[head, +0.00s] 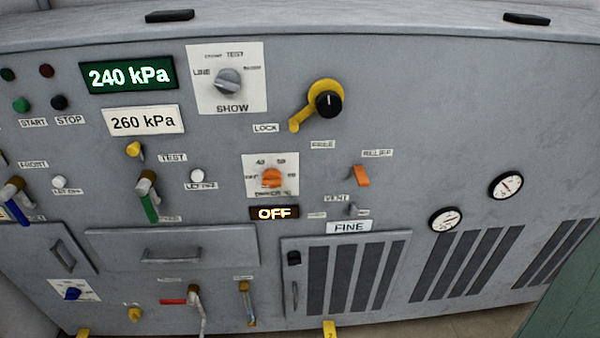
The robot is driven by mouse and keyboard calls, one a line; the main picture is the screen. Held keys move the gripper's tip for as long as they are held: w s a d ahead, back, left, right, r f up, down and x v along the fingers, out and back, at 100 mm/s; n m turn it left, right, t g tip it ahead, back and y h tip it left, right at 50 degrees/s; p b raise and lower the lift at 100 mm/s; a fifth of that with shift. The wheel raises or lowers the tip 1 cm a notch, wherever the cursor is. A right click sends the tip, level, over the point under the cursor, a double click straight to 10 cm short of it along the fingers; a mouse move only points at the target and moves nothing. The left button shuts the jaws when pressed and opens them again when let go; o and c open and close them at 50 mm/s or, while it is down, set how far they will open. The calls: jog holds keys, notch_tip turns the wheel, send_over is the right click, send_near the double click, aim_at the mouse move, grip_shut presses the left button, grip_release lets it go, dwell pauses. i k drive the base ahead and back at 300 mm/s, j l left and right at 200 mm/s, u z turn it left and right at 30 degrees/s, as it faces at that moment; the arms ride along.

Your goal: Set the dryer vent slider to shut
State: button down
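The vent slider (352,209) is a small grey knob on the grey panel, right of centre in the head view, just below the VENT label (336,198). A small label (317,215) lies to its left and another (364,212) to its right; both are too small to read. The knob sits near the right label. Above left is the orange dryer dial (272,178), with a lit OFF display (274,213) under it. My gripper is not in view.
An orange switch (361,176) stands out just above the slider, and a FINE plate (349,227) is below. A yellow lock lever with black knob (327,102) is higher up. Two gauges (445,219) (506,186) are to the right. A louvred door (343,277) is beneath.

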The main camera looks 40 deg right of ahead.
aim_at(354, 211)
jog(key=k+l+z, duration=0.3)
jog(key=k, duration=0.25)
jog(key=k+l+z, duration=0.25)
jog(key=k+l, duration=0.2)
jog(key=k, duration=0.1)
